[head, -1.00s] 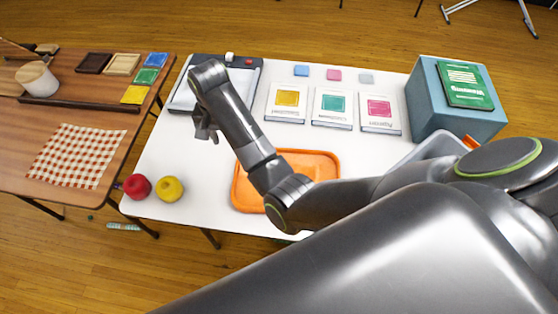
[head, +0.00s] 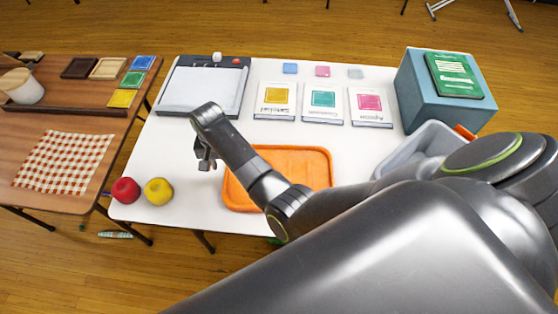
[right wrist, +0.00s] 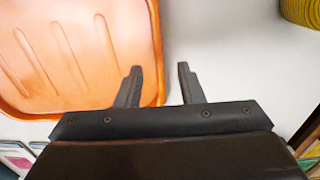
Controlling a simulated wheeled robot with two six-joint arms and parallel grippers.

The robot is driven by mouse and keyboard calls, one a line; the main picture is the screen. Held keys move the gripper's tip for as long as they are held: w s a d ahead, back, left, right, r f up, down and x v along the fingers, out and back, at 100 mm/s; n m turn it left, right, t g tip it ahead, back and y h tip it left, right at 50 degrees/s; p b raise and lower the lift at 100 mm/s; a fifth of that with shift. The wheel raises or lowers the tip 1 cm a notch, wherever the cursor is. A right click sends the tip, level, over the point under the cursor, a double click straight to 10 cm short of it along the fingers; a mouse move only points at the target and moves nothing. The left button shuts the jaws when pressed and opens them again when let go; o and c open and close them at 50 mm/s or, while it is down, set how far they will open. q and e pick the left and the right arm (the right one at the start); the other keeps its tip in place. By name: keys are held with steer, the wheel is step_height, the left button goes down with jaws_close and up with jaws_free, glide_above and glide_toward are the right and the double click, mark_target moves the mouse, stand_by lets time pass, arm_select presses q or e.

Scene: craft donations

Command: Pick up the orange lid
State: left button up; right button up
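The orange lid (head: 297,163) lies flat on the white table, partly hidden behind my right arm in the head view. In the right wrist view the lid (right wrist: 75,50) fills the upper left, with raised ribs and a rounded rim. My right gripper (head: 206,163) is at the lid's left side in the head view. In the right wrist view my right gripper (right wrist: 159,70) is open and empty, with one finger over the lid's edge and the other over bare table. I cannot tell its exact height. My left gripper does not show.
A red yarn ball (head: 125,190) and a yellow one (head: 158,191) sit at the table's left front. A paper trimmer (head: 203,95) and several packets lie behind. A grey bin (head: 400,160) and a blue box (head: 420,90) stand right.

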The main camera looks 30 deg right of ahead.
mark_target(226, 173)
steer(key=shift+f, duration=2.2)
steer(key=shift+c, duration=0.4)
jaws_close()
